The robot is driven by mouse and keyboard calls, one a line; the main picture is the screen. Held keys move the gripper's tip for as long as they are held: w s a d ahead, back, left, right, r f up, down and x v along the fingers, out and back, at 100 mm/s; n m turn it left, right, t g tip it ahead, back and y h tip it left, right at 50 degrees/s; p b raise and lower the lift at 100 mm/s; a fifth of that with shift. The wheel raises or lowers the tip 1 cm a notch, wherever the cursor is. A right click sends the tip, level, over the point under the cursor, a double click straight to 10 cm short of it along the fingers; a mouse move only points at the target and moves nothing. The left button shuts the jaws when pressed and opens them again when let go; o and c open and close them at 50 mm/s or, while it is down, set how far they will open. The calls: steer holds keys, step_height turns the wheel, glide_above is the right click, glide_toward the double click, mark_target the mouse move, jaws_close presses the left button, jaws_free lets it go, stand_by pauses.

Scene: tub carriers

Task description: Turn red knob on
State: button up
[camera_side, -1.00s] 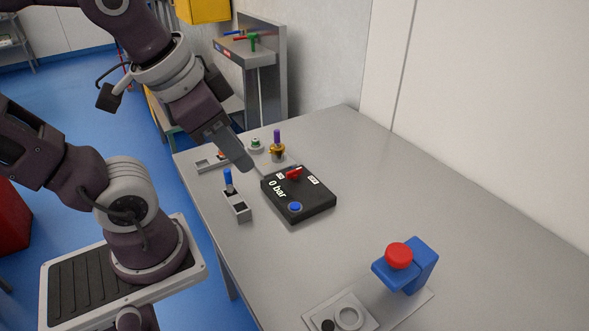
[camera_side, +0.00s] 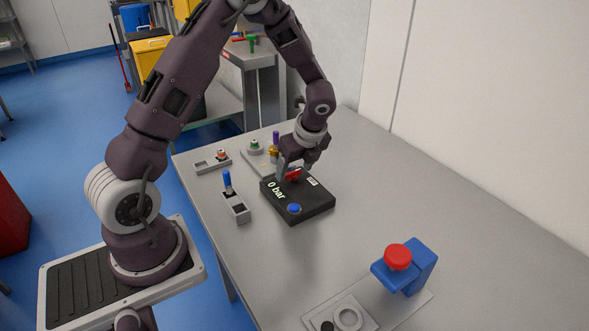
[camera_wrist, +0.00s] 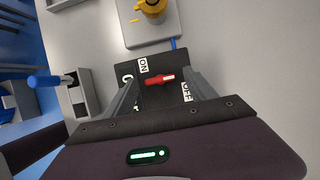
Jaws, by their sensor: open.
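The red knob (camera_side: 294,174) sits on top of a black box (camera_side: 305,205) marked "0 bar", on the grey table. In the wrist view the red knob (camera_wrist: 152,80) lies roughly crosswise, with a white mark toward its right end. The ON label (camera_wrist: 143,65) is at its upper left and the OFF label (camera_wrist: 187,92) at its lower right. My gripper (camera_wrist: 163,86) is open and points down over the box, one finger on each side of the knob, with gaps visible between. In the side view my gripper (camera_side: 293,170) partly hides the knob and labels.
A blue button (camera_side: 294,209) is on the same box. A blue-handled switch (camera_side: 228,185) stands to its left. A red button on a blue stand (camera_side: 398,257) is in front. The table's right side is clear.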

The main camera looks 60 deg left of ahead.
steer(key=shift+a+f, duration=0.2)
steer(key=shift+f, duration=0.15)
steer(key=shift+c, duration=0.5)
steer(key=c, duration=1.3)
